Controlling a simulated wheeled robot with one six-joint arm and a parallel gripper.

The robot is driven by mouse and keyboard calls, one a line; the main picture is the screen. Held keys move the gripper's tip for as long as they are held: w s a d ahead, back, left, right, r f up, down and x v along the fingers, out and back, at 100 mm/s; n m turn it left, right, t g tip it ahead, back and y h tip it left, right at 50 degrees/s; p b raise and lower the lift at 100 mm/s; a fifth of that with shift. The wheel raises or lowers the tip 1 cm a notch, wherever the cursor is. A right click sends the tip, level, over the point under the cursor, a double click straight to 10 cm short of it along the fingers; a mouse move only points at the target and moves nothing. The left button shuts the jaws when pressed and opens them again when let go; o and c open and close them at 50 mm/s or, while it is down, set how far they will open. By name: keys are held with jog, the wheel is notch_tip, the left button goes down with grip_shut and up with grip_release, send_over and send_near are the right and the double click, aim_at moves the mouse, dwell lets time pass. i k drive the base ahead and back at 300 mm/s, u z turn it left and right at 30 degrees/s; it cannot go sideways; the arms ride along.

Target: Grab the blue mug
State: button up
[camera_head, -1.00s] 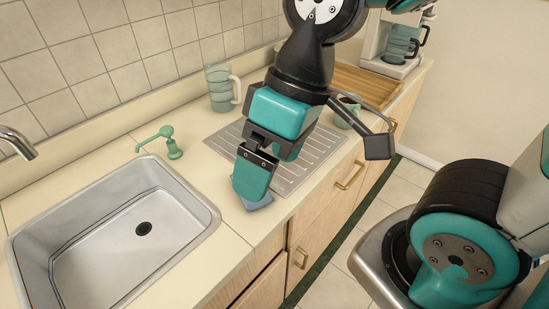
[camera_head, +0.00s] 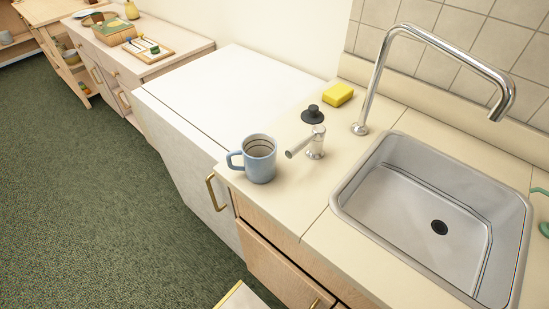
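The blue mug (camera_head: 260,160) stands upright on the cream counter (camera_head: 322,178), near its front left corner. Its handle points left and a little toward the front edge. I see into its open top, which has a darker line inside. My gripper and arm do not show in the current view, so I cannot see where the gripper is or whether it holds anything.
A metal tap lever (camera_head: 308,146), a black stopper (camera_head: 313,114) and a yellow sponge (camera_head: 338,93) lie right of and behind the mug. The sink (camera_head: 440,200) and tall faucet (camera_head: 400,60) are to the right. A white cabinet top (camera_head: 225,85) is clear.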

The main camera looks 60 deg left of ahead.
aim_at(258, 151)
jog(key=u, duration=1.95)
jog(key=k, duration=0.5)
jog(key=u, duration=0.65)
jog(key=i, duration=0.75)
jog(key=z, duration=0.35)
